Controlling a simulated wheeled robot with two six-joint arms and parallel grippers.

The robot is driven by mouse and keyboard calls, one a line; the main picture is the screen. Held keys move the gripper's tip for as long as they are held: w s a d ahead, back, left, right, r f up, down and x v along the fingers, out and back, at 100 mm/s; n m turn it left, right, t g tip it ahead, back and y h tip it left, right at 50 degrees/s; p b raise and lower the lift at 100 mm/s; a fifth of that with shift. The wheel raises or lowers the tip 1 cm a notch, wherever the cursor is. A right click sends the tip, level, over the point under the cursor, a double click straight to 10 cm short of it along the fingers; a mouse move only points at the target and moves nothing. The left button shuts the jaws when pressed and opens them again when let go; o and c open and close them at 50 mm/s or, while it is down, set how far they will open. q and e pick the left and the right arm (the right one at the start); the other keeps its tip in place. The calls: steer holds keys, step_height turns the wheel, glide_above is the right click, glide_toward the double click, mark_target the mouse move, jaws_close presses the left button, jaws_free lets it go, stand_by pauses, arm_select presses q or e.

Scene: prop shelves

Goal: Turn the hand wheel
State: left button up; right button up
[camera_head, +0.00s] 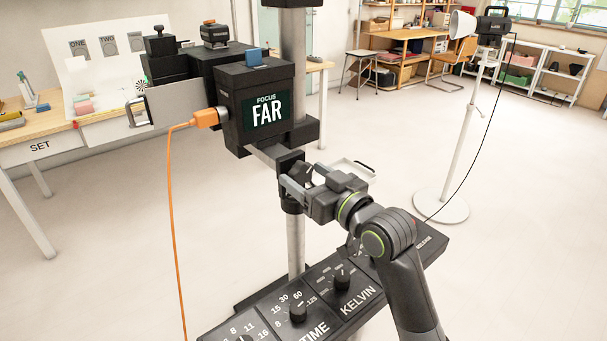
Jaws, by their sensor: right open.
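My right gripper (296,181) reaches in from the lower right and is open. Its fingers are at the dark block (291,160) on the grey upright column; I cannot tell whether they touch it. No hand wheel shows clearly; it may be hidden behind my gripper. A pale flat part with a dark handle (357,168) shows just behind my gripper. Above, the black camera box (236,104) carries a screen (267,113) reading FOCUS FAR. My left gripper is not in view.
A black control panel (327,289) with knobs lies below my right arm. An orange cable (171,220) hangs from the camera box's left side. A wooden table (45,124) marked SET stands at left. A lamp stand (464,140) stands at right. Pale floor between is clear.

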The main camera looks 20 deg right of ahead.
steer(key=shift+w+a, duration=0.25)
steer(key=shift+w, duration=0.45)
steer(key=shift+c, duration=0.2)
steer(key=c, duration=0.9)
steer(key=shift+c, duration=0.2)
steer(key=shift+n, duration=0.3)
